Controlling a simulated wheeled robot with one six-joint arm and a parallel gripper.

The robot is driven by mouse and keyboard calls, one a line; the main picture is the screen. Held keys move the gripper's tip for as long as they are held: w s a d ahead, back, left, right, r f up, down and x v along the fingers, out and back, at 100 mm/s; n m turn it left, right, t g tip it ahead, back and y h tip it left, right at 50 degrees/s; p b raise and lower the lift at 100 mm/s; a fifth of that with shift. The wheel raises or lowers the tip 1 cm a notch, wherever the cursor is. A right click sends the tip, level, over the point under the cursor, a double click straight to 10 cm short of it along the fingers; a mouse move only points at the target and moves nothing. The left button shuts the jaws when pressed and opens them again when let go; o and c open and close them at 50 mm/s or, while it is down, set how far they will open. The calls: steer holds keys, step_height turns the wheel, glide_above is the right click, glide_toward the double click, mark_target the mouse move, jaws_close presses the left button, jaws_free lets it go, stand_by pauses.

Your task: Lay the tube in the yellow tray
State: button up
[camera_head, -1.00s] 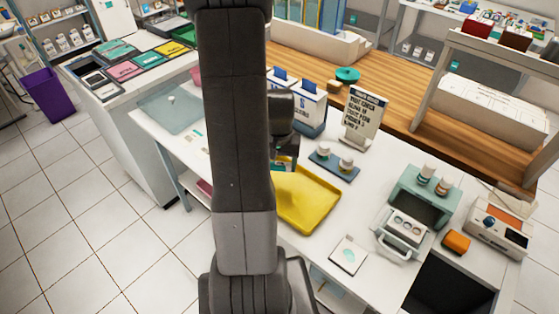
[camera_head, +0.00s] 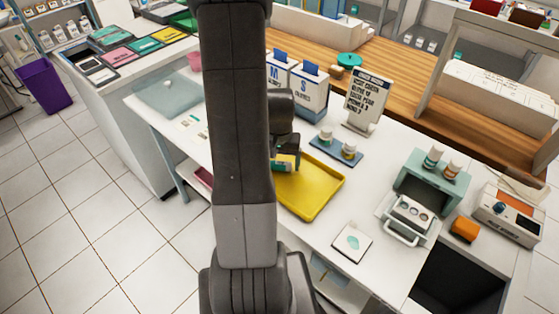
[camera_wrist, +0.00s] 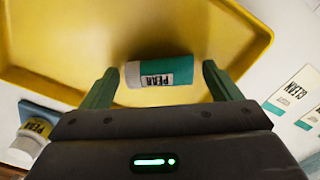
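In the head view my gripper (camera_head: 287,163) is low over the left back part of the yellow tray (camera_head: 318,197), partly hidden by my arm.
A sign (camera_head: 366,98) and two white boxes (camera_head: 298,88) stand further back. A teal-green device (camera_head: 428,180) is to the right, a white card (camera_head: 352,242) in front.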

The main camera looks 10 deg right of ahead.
steer(key=shift+o, duration=0.2)
steer(key=shift+r, duration=0.1)
step_height(320, 180, up, 14)
stand_by(0.5)
steer(key=shift+f, duration=0.25)
step_height(320, 180, down, 13)
steer(key=shift+f, duration=0.1)
steer(key=shift+w+r+p, duration=0.1)
steer(key=shift+r+p, duration=0.5)
steer(key=shift+p, duration=0.2)
steer(key=shift+r+p, duration=0.55)
steer(key=shift+r, duration=0.1)
steer(key=shift+f, duration=0.15)
